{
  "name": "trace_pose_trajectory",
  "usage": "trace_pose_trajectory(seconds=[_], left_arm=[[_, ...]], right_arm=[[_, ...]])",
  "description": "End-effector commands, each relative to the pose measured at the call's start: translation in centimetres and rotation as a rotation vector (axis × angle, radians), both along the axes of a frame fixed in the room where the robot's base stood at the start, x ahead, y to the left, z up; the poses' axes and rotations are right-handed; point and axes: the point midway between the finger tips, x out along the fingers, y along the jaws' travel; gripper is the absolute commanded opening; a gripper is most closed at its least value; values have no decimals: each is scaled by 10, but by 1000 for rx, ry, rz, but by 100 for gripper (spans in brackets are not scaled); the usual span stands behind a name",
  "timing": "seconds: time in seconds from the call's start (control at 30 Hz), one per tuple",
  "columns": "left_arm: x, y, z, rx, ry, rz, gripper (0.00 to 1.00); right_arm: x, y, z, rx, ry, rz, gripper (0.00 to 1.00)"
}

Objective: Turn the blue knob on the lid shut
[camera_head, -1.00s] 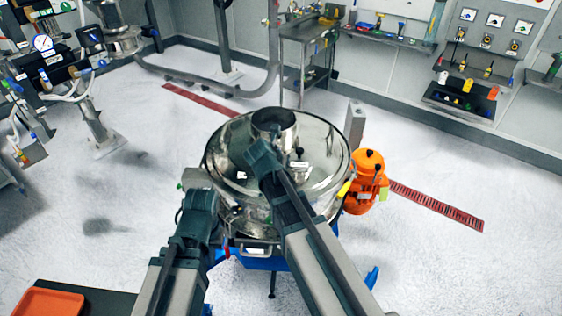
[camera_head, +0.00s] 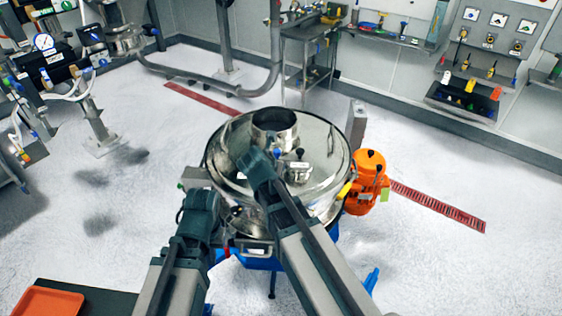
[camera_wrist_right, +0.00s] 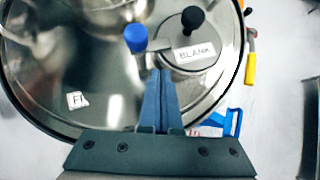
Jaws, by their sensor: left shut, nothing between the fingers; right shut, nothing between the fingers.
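The steel sifter's round lid (camera_head: 325,150) is in the middle of the head view. The blue knob (camera_wrist_right: 136,38) shows in the right wrist view, next to a round plate marked BLANK with a black knob (camera_wrist_right: 192,18). My right gripper (camera_head: 252,160) is over the lid. In the wrist view its shut, empty fingers (camera_wrist_right: 159,72) point just below and right of the blue knob, seemingly apart from it. My left gripper (camera_head: 201,198) is shut by the lid's left front edge.
A steel collar (camera_head: 274,128) rises at the lid's back. An orange motor (camera_head: 367,182) stands right of the sifter. An orange tray (camera_head: 48,303) is at the lower left. A steel bench (camera_head: 308,58) and wall shelves are far behind. The floor around the sifter is mostly clear.

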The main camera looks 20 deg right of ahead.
Motion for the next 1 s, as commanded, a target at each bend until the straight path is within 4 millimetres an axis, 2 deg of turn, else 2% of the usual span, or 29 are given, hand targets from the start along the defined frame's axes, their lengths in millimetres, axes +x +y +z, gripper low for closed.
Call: trace_pose_trajectory(seconds=[0.03,0.1,0.43,0.63,1.0], left_arm=[[0,0,1,0,0,0,0],[0,0,21,0,0,0,0],[-1,0,61,1,2,-3,0],[-1,0,71,1,3,-4,0],[-1,0,71,1,3,-5,0]], right_arm=[[-18,2,1,-2,-1,-1,0],[-26,5,21,-5,0,-1,0],[-65,19,62,-5,-1,-4,0],[-76,23,71,-7,1,-4,0],[-77,24,72,-7,-1,-5,0]])
